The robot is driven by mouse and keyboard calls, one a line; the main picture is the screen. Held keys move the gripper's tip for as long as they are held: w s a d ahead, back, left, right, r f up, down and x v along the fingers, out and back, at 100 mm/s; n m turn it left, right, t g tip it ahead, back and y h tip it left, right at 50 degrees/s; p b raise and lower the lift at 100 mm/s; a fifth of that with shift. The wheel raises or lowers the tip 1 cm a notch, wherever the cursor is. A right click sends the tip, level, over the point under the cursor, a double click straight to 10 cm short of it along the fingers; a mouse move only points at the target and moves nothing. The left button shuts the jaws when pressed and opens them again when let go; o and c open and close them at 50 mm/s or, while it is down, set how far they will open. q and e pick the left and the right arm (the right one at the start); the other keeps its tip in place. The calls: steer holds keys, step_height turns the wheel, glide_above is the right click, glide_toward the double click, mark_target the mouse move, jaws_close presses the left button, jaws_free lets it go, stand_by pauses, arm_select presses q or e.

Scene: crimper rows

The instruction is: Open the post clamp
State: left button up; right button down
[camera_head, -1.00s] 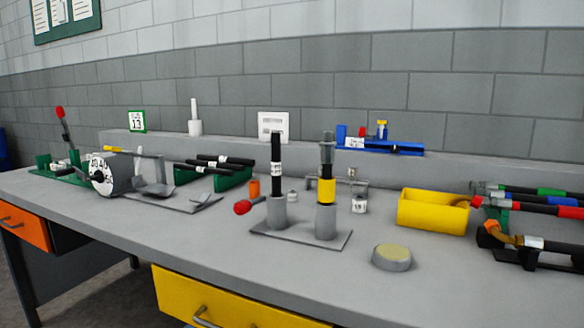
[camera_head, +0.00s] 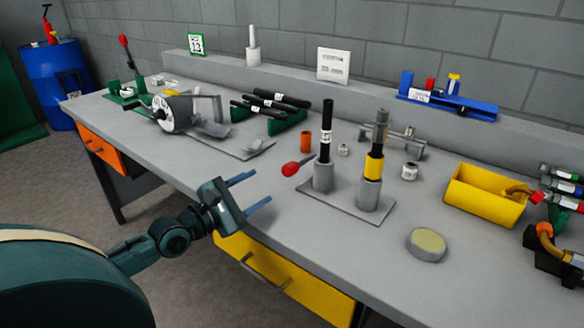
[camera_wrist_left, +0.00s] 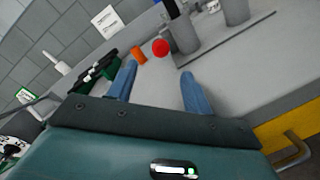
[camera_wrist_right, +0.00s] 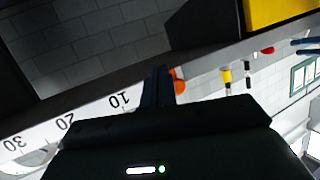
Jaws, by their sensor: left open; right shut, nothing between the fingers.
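The post clamp is a grey base plate (camera_head: 345,206) with two upright grey sockets, each holding a post. The left post (camera_head: 326,130) is black with a white label; the right post (camera_head: 375,165) has a yellow band and grey top. A lever with a red knob (camera_head: 291,169) sticks out left of the left socket; the knob also shows in the left wrist view (camera_wrist_left: 160,47). My left gripper (camera_head: 262,190) is open and empty, over the bench's front edge, left of the knob and apart from it. My right gripper (camera_wrist_right: 158,84) is shut and empty, seen only in its wrist view.
An orange cylinder (camera_head: 306,141) stands behind the red knob. A round pad (camera_head: 427,243) and a yellow bin (camera_head: 484,195) stand to the right. A dial device (camera_head: 174,112) and green rack (camera_head: 268,121) lie to the left.

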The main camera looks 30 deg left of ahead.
mark_target(283, 174)
arm_select(q)
steer(key=b+x, duration=0.1)
steer(key=x, duration=0.9)
steer(key=shift+w+d, duration=0.15)
steer(key=shift+w, duration=0.2)
jaws_close()
